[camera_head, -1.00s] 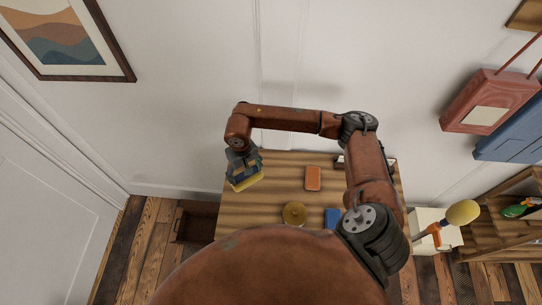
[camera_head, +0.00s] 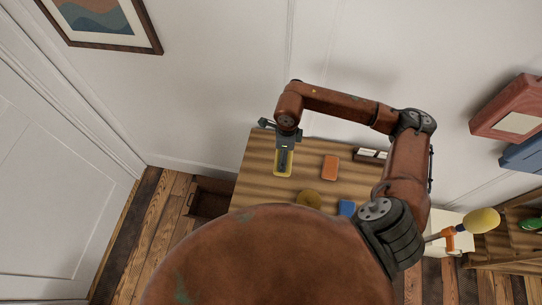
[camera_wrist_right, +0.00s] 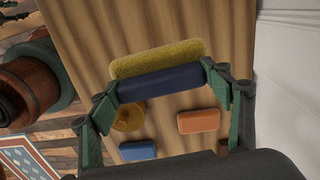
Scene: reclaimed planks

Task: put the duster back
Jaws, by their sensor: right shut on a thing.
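The duster, a dark blue block with a yellow pad, shows in the right wrist view (camera_wrist_right: 157,60) across the fingertips. My right gripper (camera_wrist_right: 162,86) is shut on its blue body, one finger at each end. In the head view the right gripper (camera_head: 284,150) hangs over the back left part of the wooden table (camera_head: 258,180), with the duster's yellow pad (camera_head: 283,170) below it. I cannot tell whether the pad touches the tabletop. My left gripper is in neither view.
An orange block (camera_head: 330,168), a blue block (camera_head: 346,208) and a round brass-coloured thing (camera_head: 309,198) lie on the table. A yellow-headed tool (camera_head: 481,220) stands by a white box to the right. A wall is behind the table.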

